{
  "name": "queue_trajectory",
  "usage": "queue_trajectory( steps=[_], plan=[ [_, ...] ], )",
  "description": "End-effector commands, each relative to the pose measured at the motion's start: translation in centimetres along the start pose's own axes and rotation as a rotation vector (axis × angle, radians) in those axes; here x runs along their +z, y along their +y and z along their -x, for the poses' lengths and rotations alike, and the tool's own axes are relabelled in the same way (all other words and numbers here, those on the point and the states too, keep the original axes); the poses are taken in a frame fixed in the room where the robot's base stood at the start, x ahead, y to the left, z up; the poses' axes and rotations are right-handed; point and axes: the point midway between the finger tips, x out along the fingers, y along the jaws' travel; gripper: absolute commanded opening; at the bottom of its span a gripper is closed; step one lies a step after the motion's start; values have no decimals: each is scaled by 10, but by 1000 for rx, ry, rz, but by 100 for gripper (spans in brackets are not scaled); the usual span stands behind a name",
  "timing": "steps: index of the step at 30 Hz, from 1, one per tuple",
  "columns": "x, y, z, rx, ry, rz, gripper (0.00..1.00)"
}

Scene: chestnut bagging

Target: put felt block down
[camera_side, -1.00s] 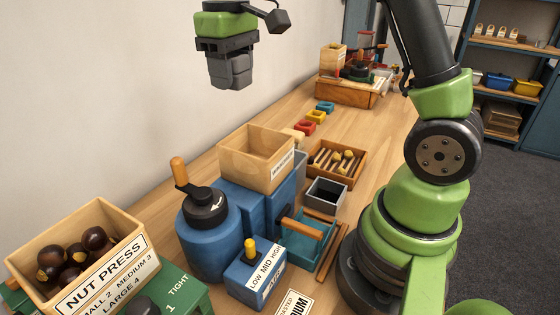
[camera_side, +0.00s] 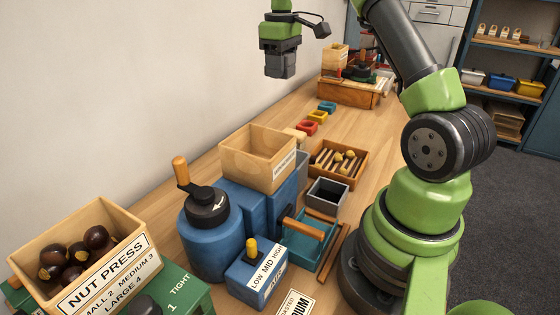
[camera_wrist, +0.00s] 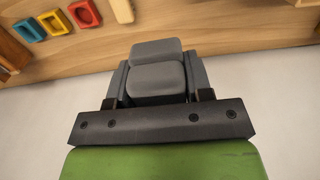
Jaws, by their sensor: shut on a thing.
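My gripper (camera_side: 280,66) hangs in the air at the top of the side view, well above the bench, in front of the pale wall. It is shut on a grey felt block (camera_wrist: 157,78), a rounded shape between the two dark fingers in the wrist view. In the side view the block and the fingers are similar greys, so their edges are hard to tell apart. Nothing touches the block from below.
The wooden bench (camera_side: 233,138) has a row of small trays, blue (camera_side: 327,107), yellow (camera_side: 317,115) and red (camera_side: 307,127). A wooden hopper (camera_side: 240,157) on a blue machine, a box of chestnuts (camera_side: 110,240) and a stick tray (camera_side: 318,170) stand nearer.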

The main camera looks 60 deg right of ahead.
Motion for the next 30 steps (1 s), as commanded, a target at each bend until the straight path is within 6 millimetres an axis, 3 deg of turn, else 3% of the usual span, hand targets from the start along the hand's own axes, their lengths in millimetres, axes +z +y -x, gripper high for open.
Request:
queue_trajectory(
  steps=[7, 13, 24, 30],
  plan=[
    [1, -1, -53, -4, -6, 0, 6],
    [1, -1, -109, -5, -7, 0, 6],
    [1, -1, -177, -2, -4, -1, 6],
    [0, -1, -198, -1, -2, 0, 6]
  ],
)
